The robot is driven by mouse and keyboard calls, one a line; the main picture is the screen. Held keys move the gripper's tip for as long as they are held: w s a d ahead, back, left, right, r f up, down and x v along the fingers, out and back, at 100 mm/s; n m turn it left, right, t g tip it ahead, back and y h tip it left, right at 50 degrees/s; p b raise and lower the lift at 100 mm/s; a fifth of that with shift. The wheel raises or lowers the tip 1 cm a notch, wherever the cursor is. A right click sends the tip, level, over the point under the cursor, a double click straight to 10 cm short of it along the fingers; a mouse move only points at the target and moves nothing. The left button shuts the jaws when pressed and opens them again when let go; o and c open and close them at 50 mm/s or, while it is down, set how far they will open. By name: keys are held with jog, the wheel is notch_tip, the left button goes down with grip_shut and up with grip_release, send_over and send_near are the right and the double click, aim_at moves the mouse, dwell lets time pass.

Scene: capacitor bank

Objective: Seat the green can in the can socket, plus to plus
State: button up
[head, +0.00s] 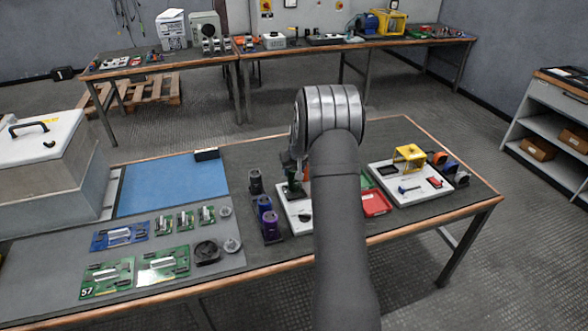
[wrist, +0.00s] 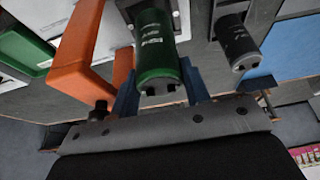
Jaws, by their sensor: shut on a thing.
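The green can (wrist: 157,48) is between the two blue fingers of my gripper (wrist: 160,88) in the wrist view, and the gripper is shut on it. A pale printed label shows on its side, and two dark marks show on the end near the camera. I cannot tell which is plus. In the head view the green can (head: 293,187) appears small and dark, left of my arm, over or on a white board (head: 298,222). My arm hides much of that board, and I cannot make out the can socket or its polarity marks. I cannot tell whether the can touches the board.
A black can (head: 255,182), a blue can (head: 264,206) and a purple can (head: 270,226) stand left of the board. The black can (wrist: 235,42) is right of the fingers in the wrist view. An orange bracket-like part (wrist: 77,55) is close on the left. A red tray (head: 376,203) lies right.

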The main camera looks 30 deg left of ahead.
jog(key=shift+f, duration=0.95)
dwell(1.3)
jog(key=o, duration=1.2)
jog(key=shift+o, duration=0.2)
jog(key=shift+w+r, duration=0.1)
jog(key=shift+r, duration=3.9)
jog(key=shift+f, duration=0.1)
jog(key=shift+f, duration=2.25)
